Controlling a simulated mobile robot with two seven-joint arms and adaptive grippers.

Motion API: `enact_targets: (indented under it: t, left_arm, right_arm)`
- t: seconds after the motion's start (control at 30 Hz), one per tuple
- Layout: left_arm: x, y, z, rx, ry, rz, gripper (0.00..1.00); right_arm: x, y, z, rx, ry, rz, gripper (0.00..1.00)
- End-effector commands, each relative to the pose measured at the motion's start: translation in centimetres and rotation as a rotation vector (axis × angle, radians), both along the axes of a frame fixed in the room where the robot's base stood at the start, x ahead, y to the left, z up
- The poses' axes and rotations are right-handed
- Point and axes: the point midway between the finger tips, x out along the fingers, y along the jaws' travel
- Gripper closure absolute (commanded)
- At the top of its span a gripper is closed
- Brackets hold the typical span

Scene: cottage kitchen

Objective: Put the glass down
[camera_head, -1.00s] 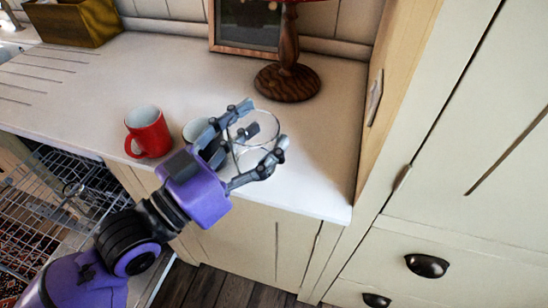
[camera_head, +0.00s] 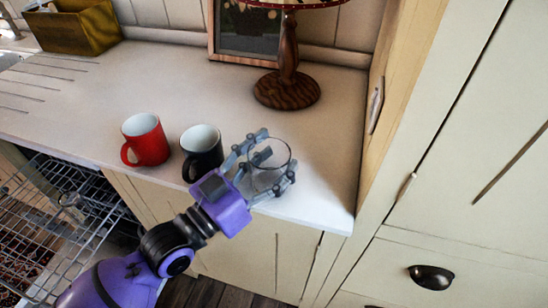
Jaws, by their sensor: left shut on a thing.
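A clear glass (camera_head: 270,160) is upright between the fingers of my left gripper (camera_head: 270,166), which is shut on it. The glass is over the white counter (camera_head: 330,140), near its front edge and right of the mugs. I cannot tell for sure whether its base touches the counter; the fingers hide part of its lower side. My right gripper is not in view.
A black mug (camera_head: 202,152) stands close to the left of my gripper, and a red mug (camera_head: 146,140) stands left of that. A lamp with a wooden base (camera_head: 287,88) stands behind. A tall cabinet (camera_head: 400,110) bounds the counter on the right. An open dishwasher rack (camera_head: 60,215) is at lower left.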

Motion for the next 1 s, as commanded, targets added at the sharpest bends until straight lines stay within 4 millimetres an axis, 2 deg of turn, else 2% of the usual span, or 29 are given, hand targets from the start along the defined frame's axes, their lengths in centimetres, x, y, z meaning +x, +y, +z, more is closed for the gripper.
enact_targets:
  t: [0.13, 0.17, 0.3, 0.7, 0.87, 1.0]
  left_arm:
    - [0.0, 0.0, -0.4, -0.001, -0.001, 0.000, 1.00]
    - [0.0, 0.0, -0.4, 0.001, 0.001, 0.000, 0.38]
    - [0.0, 0.0, -0.3, 0.000, 0.000, 0.000, 0.21]
    - [-0.1, 0.1, 0.2, 0.000, -0.001, 0.000, 0.21]
    - [-1.7, 1.9, -0.7, 0.006, 0.004, 0.001, 0.21]
    - [-3.9, 4.2, -1.3, 0.006, 0.006, 0.001, 0.21]
  right_arm:
    - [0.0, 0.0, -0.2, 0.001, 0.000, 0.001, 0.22]
    - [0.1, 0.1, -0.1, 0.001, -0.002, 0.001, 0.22]
    - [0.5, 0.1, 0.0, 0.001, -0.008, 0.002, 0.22]
    - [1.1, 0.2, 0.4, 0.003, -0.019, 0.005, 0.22]
    - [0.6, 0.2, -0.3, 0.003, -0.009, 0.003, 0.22]
    - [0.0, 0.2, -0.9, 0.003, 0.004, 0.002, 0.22]
